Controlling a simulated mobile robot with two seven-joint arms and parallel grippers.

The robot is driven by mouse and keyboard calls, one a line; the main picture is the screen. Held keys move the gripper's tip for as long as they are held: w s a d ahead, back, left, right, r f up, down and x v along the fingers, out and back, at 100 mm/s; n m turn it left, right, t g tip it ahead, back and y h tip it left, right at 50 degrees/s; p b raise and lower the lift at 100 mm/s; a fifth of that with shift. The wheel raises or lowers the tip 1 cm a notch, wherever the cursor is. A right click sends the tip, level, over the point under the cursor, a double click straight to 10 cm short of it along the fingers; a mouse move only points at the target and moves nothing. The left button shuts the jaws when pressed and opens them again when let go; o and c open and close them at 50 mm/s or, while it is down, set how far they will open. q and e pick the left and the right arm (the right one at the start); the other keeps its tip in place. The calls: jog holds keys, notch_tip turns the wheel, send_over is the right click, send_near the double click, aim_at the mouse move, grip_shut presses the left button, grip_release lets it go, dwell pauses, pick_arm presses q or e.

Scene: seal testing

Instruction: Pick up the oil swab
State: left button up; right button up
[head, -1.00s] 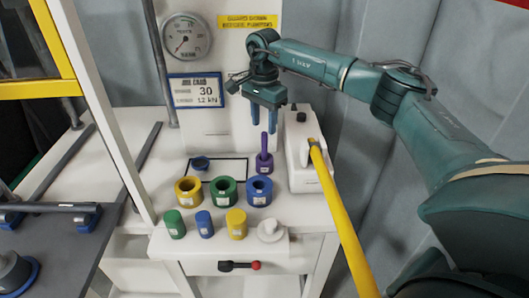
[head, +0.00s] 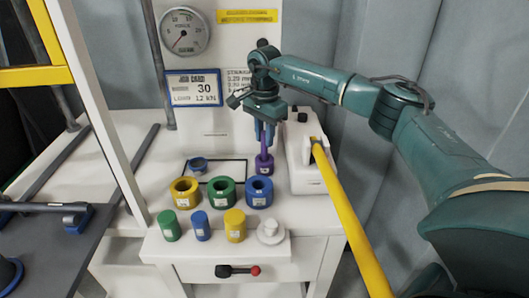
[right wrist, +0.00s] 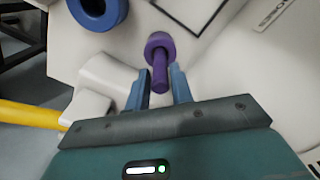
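The purple piece with an upright stem on a round base, which I take for the oil swab (head: 264,164), stands on the white worktop beside the white machine. My right gripper (head: 265,138) points down directly above it, fingers at the stem's upper part. In the right wrist view the swab (right wrist: 158,44) is in front of my right gripper (right wrist: 159,86), which is open. The stem's top lies between the two blue fingers, with a visible gap on each side. My left gripper is not in view.
Yellow (head: 185,192), green (head: 222,191) and blue (head: 259,192) rings stand in a row before the swab. Several small cylinders and a white knobbed piece (head: 270,232) stand nearer the front. The white machine (head: 304,158) with its long yellow lever (head: 347,212) is close on the right.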

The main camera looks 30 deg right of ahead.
grip_shut()
